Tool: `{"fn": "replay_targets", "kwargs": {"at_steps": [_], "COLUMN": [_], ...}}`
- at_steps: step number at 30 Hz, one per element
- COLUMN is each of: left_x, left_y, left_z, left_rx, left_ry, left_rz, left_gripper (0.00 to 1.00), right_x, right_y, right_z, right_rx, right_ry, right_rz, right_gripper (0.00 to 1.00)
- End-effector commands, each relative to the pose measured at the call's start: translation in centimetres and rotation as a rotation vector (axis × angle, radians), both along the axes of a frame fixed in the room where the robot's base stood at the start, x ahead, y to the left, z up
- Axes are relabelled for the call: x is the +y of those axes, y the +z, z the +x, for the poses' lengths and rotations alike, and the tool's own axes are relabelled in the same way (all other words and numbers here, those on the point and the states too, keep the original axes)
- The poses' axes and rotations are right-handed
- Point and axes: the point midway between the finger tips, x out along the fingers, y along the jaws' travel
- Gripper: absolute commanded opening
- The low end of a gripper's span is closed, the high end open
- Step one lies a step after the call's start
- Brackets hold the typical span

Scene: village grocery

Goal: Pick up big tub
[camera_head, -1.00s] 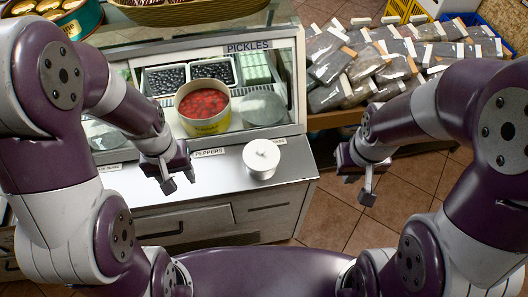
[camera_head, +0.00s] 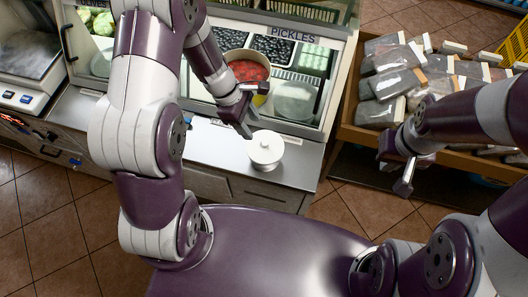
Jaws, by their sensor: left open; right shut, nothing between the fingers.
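The big tub (camera_head: 245,50) is round with a pale rim and holds red contents. It stands in the display case under the PICKLES sign, and my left gripper hides part of its lower front wall. My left gripper (camera_head: 256,111) is open and empty at the front of the case, in front of the tub in the picture; I cannot tell whether it touches the tub. My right gripper (camera_head: 403,186) is shut and empty, off to the right in front of the wooden bin.
A clear round container (camera_head: 295,98) is right of the tub, with dark-filled trays behind. A wooden bin (camera_head: 352,134) of packets is at right; a scale (camera_head: 22,95) is at left.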

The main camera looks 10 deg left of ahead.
Motion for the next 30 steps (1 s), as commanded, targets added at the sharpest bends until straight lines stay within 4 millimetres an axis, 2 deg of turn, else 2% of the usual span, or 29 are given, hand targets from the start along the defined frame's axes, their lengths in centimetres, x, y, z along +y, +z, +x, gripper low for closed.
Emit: {"fn": "replay_targets", "kwargs": {"at_steps": [1,8,13,16,22,27,30], "left_x": [-0.4,-1.6,-2.8,-3.1,-3.1,-3.1,-3.1], "left_y": [-1.0,-3.8,-6.7,-7.5,-7.5,-7.5,-7.5], "left_z": [-0.1,-0.3,-0.4,-0.4,-0.4,-0.4,-0.4], "left_rx": [0.003,0.003,0.001,-0.001,-0.002,-0.002,-0.002], "left_ry": [-0.002,-0.005,-0.005,-0.005,-0.005,-0.005,-0.005], "left_rz": [0.000,0.000,0.002,0.002,0.002,0.002,0.002], "left_gripper": [0.52,0.52,0.52,0.52,0.52,0.00,0.00], "right_x": [0.0,0.0,0.0,0.0,0.0,0.0,0.0], "right_y": [-0.1,0.1,0.3,0.3,0.3,0.3,0.3], "right_z": [0.0,0.0,0.0,0.0,0.0,0.0,0.0], "right_rx": [0.000,0.000,0.000,0.000,0.000,0.000,0.000], "right_ry": [0.000,0.000,0.000,0.000,0.000,0.000,0.000], "right_rz": [0.000,0.000,0.000,0.000,0.000,0.000,0.000], "right_gripper": [0.00,0.00,0.00,0.00,0.00,0.00,0.00]}}
